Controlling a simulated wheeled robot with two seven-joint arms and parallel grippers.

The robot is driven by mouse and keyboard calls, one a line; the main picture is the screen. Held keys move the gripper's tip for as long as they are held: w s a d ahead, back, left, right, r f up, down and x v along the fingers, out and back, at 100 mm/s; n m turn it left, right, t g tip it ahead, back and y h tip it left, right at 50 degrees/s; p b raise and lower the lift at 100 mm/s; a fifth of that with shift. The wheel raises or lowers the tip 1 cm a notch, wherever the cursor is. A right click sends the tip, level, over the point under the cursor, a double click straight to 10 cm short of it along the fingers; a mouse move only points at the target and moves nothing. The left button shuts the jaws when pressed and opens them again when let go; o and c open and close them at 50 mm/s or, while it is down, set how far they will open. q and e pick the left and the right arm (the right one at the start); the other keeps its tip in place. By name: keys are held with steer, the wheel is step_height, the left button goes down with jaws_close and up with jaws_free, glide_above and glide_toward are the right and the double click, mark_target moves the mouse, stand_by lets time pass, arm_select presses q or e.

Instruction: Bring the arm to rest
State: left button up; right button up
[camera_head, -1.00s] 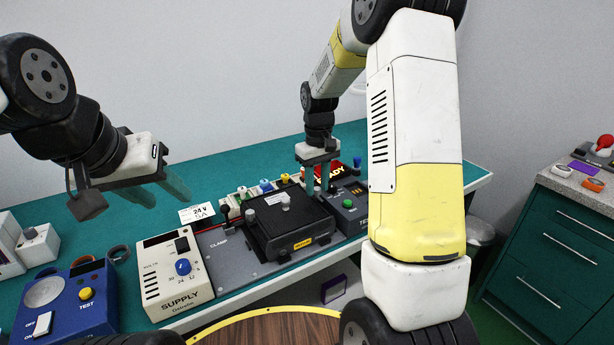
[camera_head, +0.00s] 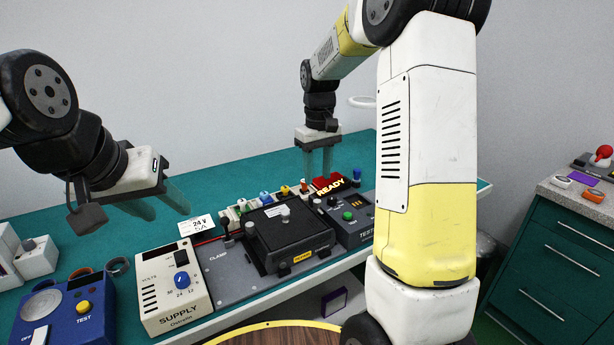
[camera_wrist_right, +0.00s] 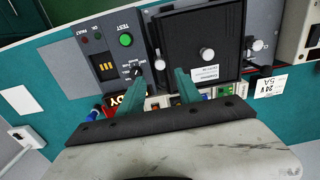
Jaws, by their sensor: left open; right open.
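My right gripper (camera_head: 318,160) is open and empty, pointing down above the back of the bench, behind the black box and the red READY sign (camera_head: 329,184). In the right wrist view its two teal fingers (camera_wrist_right: 160,92) stand apart with nothing between them. My left gripper (camera_head: 160,200) is open and empty at the left, above the bench behind the supply unit. Its fingertips point right and down. The black box (camera_head: 290,237) sits on the grey clamp plate (camera_head: 222,276), between the cream supply unit (camera_head: 174,290) and the grey test unit (camera_head: 354,228).
A blue test device (camera_head: 66,316) stands at the front left of the green bench (camera_head: 238,166). A 24 V card (camera_head: 197,226) stands behind the supply. Several coloured connectors (camera_head: 266,197) line the back of the plate. A green drawer cabinet (camera_head: 560,250) is at the right.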

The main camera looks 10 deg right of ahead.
steer(key=s+a+r+m+t+y, duration=0.1)
steer(key=s+r+t, duration=0.2)
steer(key=s, duration=0.9)
steer(key=s+a+r+m+t+y, duration=0.1)
steer(key=s+r+m+t, duration=0.1)
steer(key=s+r, duration=0.5)
steer(key=s+t, duration=0.1)
steer(key=s, duration=0.4)
steer(key=shift+s+r+m, duration=0.15)
steer(key=shift+s+m, duration=0.15)
steer(key=shift+s, duration=0.05)
